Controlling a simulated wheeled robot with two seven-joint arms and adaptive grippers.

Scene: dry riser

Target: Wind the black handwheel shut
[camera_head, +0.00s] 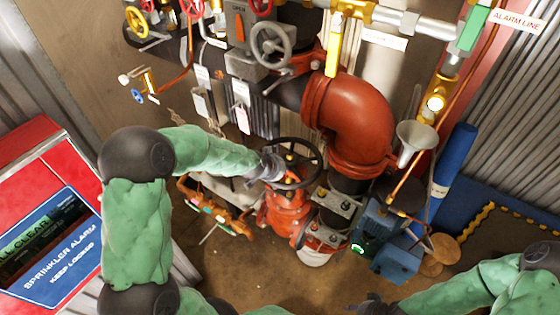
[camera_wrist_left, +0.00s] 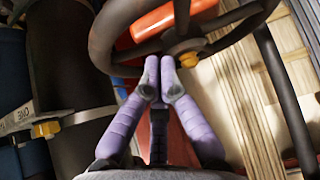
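The black handwheel (camera_head: 319,163) sits on top of a red valve (camera_head: 287,208) in the middle of the head view. Its dark rim (camera_wrist_left: 103,38) and a brass-coloured nut (camera_wrist_left: 188,58) at the hub show in the left wrist view. My left gripper (camera_head: 276,168) is at the left side of the wheel. In the left wrist view its two purple fingers (camera_wrist_left: 161,78) are closed together beside the hub, with nothing visible between them. Whether the tips touch the wheel is unclear. My right gripper (camera_head: 374,304) is partly visible at the bottom edge, dark and too cut off to read.
A large red elbow pipe (camera_head: 358,118) stands close behind and right of the wheel. A grey handwheel (camera_head: 271,45) and several small coloured wheels are higher up. A blue motor-like unit (camera_head: 392,258) stands at right. A red cabinet (camera_head: 40,165) is at left.

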